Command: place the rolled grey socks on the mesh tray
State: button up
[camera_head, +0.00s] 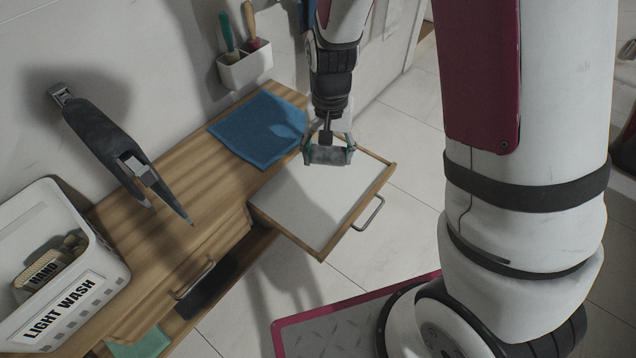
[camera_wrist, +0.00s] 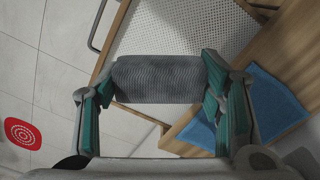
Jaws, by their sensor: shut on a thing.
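The rolled grey socks (camera_head: 326,156) are a small ribbed grey roll, held crosswise between the fingers of my gripper (camera_head: 328,150). In the wrist view the socks (camera_wrist: 158,80) span the gap between the green-padded fingers of my gripper (camera_wrist: 160,88), which is shut on both ends. The mesh tray (camera_head: 305,208) is a pale, wood-framed pull-out panel beside the wooden counter. Its perforated surface (camera_wrist: 185,25) shows beyond the socks in the wrist view. The socks appear over the tray's back corner, near the counter; their exact height above it is hard to tell.
A folded blue cloth (camera_head: 262,130) lies on the wooden counter (camera_head: 185,195) beside the tray. A white basket labelled LIGHT WASH (camera_head: 65,275) stands at the left. A wall holder (camera_head: 245,70) holds two handled tools.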

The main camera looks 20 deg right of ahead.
jog(key=s+f+m, duration=0.2)
jog(key=f, duration=0.1)
jog(key=s+f+m+b, duration=0.1)
jog(key=f+m, duration=0.1)
jog(key=f, duration=0.2)
jog(key=s+f+m+b, duration=0.1)
jog(key=s+f, duration=0.1)
jog(key=f, duration=0.2)
jog(key=shift+s+a+f+m, duration=0.2)
jog(key=shift+s+f+m, duration=0.1)
jog(key=shift+m, duration=0.1)
jog(key=shift+f+b, duration=0.15)
jog(key=shift+b, duration=0.2)
jog(key=b, duration=0.2)
send_over(326, 175)
jog(key=shift+w+f, duration=0.1)
jog(key=shift+f, duration=0.65)
jog(key=shift+f+b, duration=0.3)
jog(key=shift+f, duration=1.45)
jog(key=o, duration=0.9)
jog(key=shift+f, duration=0.15)
